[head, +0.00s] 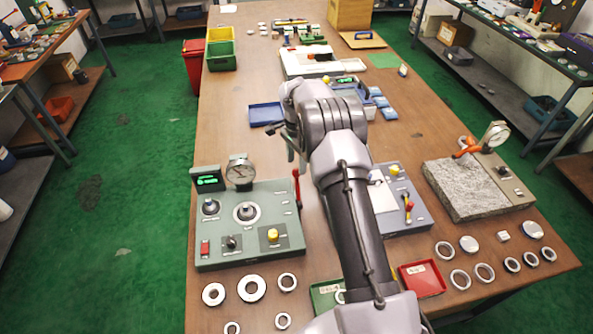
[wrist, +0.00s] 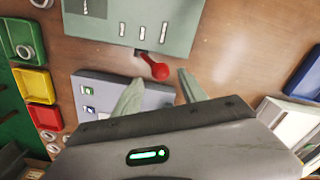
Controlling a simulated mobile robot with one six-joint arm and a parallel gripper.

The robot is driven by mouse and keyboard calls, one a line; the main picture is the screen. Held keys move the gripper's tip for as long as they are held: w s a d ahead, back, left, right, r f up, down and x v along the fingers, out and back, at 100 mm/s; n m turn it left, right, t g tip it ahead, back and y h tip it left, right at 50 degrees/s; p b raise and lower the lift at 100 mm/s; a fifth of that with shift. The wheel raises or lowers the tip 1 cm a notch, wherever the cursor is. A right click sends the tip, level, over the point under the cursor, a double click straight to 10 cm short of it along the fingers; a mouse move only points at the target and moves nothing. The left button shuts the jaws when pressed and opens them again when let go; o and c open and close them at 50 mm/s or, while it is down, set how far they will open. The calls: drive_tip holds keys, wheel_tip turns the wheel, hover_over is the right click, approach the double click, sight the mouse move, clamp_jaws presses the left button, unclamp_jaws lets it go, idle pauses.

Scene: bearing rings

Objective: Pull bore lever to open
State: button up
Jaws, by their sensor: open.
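A red lever (head: 297,185) stands at the right edge of the grey-green gauge panel (head: 285,238) in the head view. In the wrist view, the red knob (wrist: 158,70) of a lever sticks out from the edge of the grey-green panel (wrist: 165,20). My gripper (wrist: 160,76) is open, its two pale fingers on either side of the knob in that picture; I see no contact. In the head view my gripper (head: 289,142) is partly hidden by my own wrist, above the table beyond the panel. I cannot read the panel's labels.
A granite block with a dial gauge (head: 470,190) is farther right. Several metal rings (head: 251,288) lie at the front. A blue tray (head: 265,114) lies beyond.

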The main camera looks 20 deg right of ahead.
sight(297, 169)
wheel_tip(297, 169, down, 4)
drive_tip(key=shift+r, duration=0.25)
clamp_jaws()
idle(1.3)
